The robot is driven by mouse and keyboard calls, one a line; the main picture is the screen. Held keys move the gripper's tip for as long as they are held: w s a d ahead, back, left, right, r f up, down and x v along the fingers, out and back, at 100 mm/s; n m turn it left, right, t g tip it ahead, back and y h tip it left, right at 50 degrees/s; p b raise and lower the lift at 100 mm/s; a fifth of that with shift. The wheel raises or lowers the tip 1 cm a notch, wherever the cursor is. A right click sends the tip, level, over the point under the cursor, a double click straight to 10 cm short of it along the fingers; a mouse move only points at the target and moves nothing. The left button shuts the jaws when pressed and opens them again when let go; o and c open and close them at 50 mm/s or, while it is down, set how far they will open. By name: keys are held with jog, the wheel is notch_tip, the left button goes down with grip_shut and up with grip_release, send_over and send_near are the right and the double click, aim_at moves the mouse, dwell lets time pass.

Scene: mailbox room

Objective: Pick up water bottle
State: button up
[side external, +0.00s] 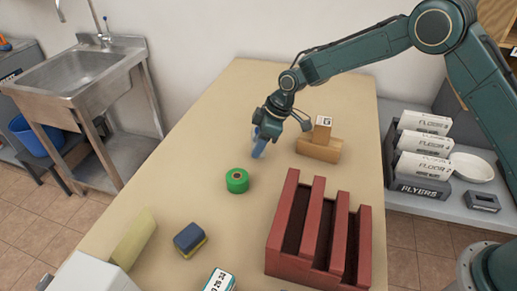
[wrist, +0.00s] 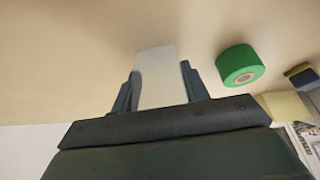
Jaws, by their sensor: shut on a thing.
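My gripper (side external: 274,127) is over the far half of the table, fingers pointing down. In the wrist view its two dark blue-grey fingers (wrist: 159,78) are shut on a pale, plain, upright-looking thing (wrist: 155,62), taken to be the water bottle. No label or cap shows on it, so its identity is not certain. In the side view a blue part (side external: 259,149) shows below the gripper; I cannot tell whether it is a finger or the held thing. Whether the held thing touches the table is also unclear.
A green tape roll (side external: 237,181) stands nearby and shows in the wrist view (wrist: 240,66). Wooden blocks (side external: 318,150) are close on the gripper's right. A red slotted rack (side external: 283,262) and a blue-and-yellow sponge (side external: 190,240) are nearer the front. The table's far left is clear.

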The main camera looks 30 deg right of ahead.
notch_tip(320, 180, up, 18)
jog(key=shift+r, duration=0.25)
dwell(0.3)
dwell(0.4)
